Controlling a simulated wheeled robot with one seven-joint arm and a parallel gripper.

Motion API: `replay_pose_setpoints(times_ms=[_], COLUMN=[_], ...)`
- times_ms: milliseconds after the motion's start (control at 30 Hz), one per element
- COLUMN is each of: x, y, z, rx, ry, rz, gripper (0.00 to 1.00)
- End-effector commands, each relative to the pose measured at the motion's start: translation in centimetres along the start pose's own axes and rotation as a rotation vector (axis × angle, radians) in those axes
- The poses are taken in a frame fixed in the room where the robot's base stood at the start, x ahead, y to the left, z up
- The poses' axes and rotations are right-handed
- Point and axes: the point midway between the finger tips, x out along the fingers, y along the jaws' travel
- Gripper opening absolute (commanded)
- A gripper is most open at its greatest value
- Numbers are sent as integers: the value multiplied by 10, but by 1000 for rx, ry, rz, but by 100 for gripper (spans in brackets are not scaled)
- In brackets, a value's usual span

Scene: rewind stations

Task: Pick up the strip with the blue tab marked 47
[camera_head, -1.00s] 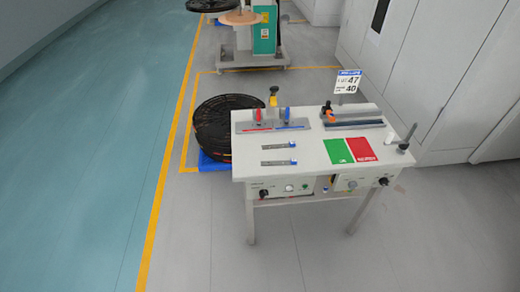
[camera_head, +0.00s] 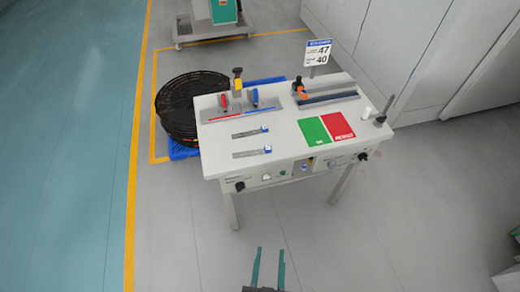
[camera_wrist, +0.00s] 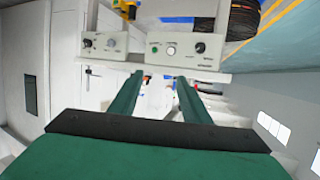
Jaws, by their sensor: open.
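Two grey strips with blue tabs lie apart on the left part of the white table top. The far strip (camera_head: 249,132) and the near strip (camera_head: 251,153) both have the tab at their right end. The numbers on the tabs are too small to read. My gripper (camera_head: 269,250) is open and empty, in front of the table and clear of it, at the bottom of the head view. In the wrist view my gripper (camera_wrist: 155,80) points toward the table's front panel (camera_wrist: 170,47), and the strips are not visible there.
The table (camera_head: 285,150) also bears a fixture with red and blue clamps (camera_head: 238,105), a grey rail fixture (camera_head: 325,95), and green (camera_head: 315,130) and red (camera_head: 337,126) mats. A sign (camera_head: 317,53) reads 47 and 40. A black coil (camera_head: 185,108) stands behind left. Floor in front is free.

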Motion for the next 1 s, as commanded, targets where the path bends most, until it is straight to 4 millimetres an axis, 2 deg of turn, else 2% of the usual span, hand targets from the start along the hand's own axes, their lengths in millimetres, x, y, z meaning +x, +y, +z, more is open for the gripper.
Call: replay_pose_setpoints(times_ms=[33, 267, 467, 600, 800, 1000], x=[21, 99, 163, 201, 234, 246], y=[1, 0, 1, 1, 0, -1], z=[-2, -11, -41, -72, -112, -131], rx=[5, 12, -6, -38, -94, -125], ry=[0, -35, -39, -28, -5, 8], rz=[-2, -53, -133, -207, -302, -349], gripper=[43, 43, 43, 43, 43, 43])
